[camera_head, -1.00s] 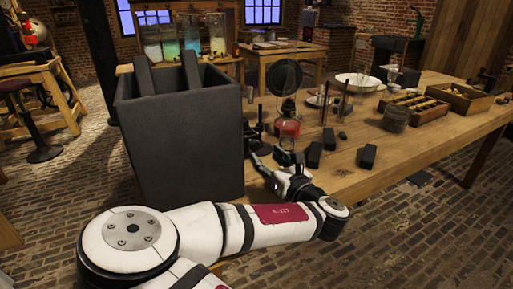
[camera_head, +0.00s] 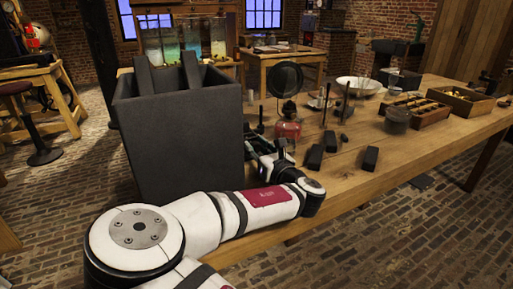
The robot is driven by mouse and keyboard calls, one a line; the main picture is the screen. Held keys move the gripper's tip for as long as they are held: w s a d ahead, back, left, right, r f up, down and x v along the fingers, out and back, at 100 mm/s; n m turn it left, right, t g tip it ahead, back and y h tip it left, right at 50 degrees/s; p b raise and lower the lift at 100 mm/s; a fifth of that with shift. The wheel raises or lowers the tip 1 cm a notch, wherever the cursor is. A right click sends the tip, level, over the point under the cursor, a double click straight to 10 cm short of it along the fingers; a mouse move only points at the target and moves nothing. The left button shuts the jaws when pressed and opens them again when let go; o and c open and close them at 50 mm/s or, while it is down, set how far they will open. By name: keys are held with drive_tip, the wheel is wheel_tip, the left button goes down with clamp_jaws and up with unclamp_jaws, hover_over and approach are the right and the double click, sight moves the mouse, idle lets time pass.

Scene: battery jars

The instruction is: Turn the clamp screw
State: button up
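A large dark grey box (camera_head: 180,135) stands at the left end of the wooden table, with two dark slabs (camera_head: 191,70) sticking out of its top. My gripper (camera_head: 262,138) is low over the table just right of the box, in front of a red-based lamp (camera_head: 287,128) with a round dark disc. A small thin black upright piece (camera_head: 260,119) shows just behind my gripper. I cannot make out a clamp screw for certain. My gripper is small and dark here, so I cannot tell whether its fingers are open, shut or touching anything.
Dark blocks (camera_head: 370,158) lie on the table right of my gripper. Thin rods (camera_head: 345,103), a white bowl (camera_head: 358,86), a dark round container (camera_head: 397,120) and wooden trays (camera_head: 460,100) stand farther right. The table's front edge is close to my arm. Glass jars (camera_head: 168,40) stand behind.

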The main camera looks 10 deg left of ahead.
clamp_jaws()
